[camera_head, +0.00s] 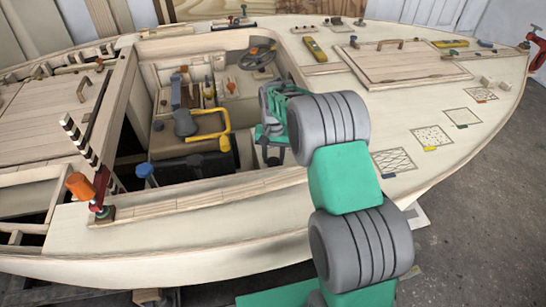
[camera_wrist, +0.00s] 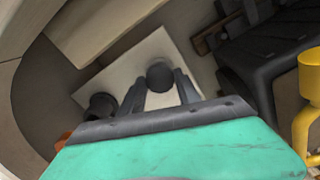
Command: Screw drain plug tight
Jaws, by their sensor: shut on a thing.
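The drain plug (camera_wrist: 160,77) looks like a dark round knob in the wrist view, over a pale square plate (camera_wrist: 118,75). My gripper (camera_wrist: 160,90) has one finger on each side of it and is shut on it. How far the plug is seated cannot be seen. In the head view my gripper (camera_head: 271,157) reaches down into the open cockpit of the plywood hull (camera_head: 190,250), near its right side. The plug cannot be made out there.
A dark short cylinder (camera_wrist: 101,105) stands left of my fingers, with an orange thing (camera_wrist: 62,141) near it. A black box (camera_wrist: 270,60) and a yellow tube (camera_wrist: 307,100) lie to the right. The cockpit also holds a steering wheel (camera_head: 258,55). The cockpit edge is close to my arm.

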